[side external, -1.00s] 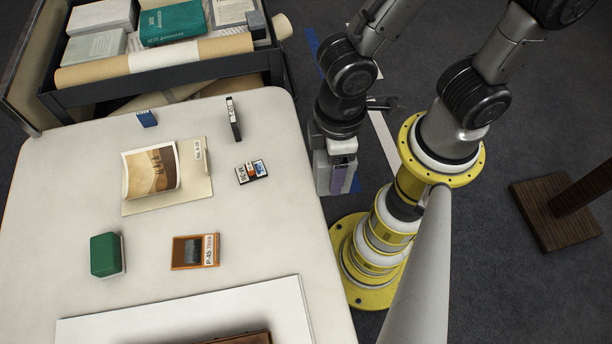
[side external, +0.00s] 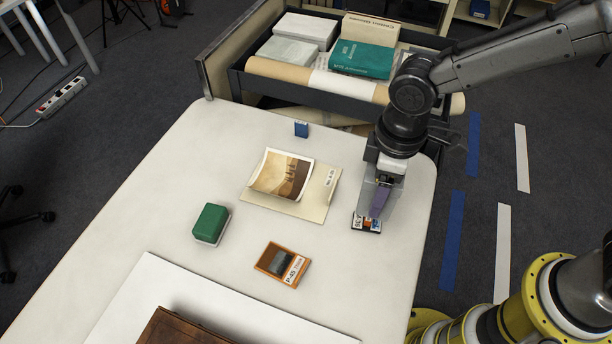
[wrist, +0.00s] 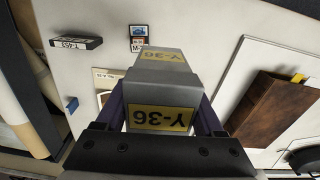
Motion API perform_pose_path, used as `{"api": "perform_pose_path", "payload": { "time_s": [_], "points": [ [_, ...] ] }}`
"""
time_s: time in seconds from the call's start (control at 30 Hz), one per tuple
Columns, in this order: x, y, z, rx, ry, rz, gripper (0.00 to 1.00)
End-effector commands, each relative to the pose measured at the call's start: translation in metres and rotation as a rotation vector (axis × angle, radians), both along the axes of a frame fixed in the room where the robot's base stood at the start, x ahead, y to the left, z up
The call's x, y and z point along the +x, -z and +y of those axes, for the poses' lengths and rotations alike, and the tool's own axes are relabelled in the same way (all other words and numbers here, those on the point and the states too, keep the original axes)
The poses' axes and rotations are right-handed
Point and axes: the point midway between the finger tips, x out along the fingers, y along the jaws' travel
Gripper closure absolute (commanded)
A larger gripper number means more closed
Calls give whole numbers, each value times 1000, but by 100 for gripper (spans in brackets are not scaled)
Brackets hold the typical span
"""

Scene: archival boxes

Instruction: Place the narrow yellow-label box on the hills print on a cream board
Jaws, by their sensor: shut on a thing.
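The narrow yellow-label box (wrist: 158,88) is grey with yellow labels reading Y-36. My gripper (wrist: 160,108) is shut on it, with a purple finger on each side in the wrist view. In the side view my gripper (side external: 381,203) is above the right part of the table, to the right of the print and over a small M-labelled item. The hills print (side external: 284,176), a curled brown picture, lies on the cream board (side external: 316,206) left of my gripper. In the wrist view a corner of the board (wrist: 105,74) shows; the held box hides most of it.
The M-labelled item (side external: 360,224) lies below my gripper. A blue box (side external: 301,130), green box (side external: 210,222) and orange P-45 box (side external: 274,258) stand around the board. A black cassette-like box (wrist: 75,43) shows in the wrist view. A full drawer (side external: 240,83) borders the back.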

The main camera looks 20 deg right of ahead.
Motion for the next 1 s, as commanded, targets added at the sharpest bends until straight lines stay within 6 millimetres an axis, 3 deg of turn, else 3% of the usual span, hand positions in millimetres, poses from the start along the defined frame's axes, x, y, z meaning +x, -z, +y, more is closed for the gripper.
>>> {"api": "perform_pose_path", "payload": {
  "time_s": [0.1, 0.27, 0.7, 1.0],
  "points": [
    [24, 9, -8, -4, 54, 7, 100],
    [35, 19, -14, -15, 81, 22, 100],
    [106, 58, 33, -15, 82, 20, 100],
    [137, 103, 53, -14, 82, 20, 100]
  ]
}}
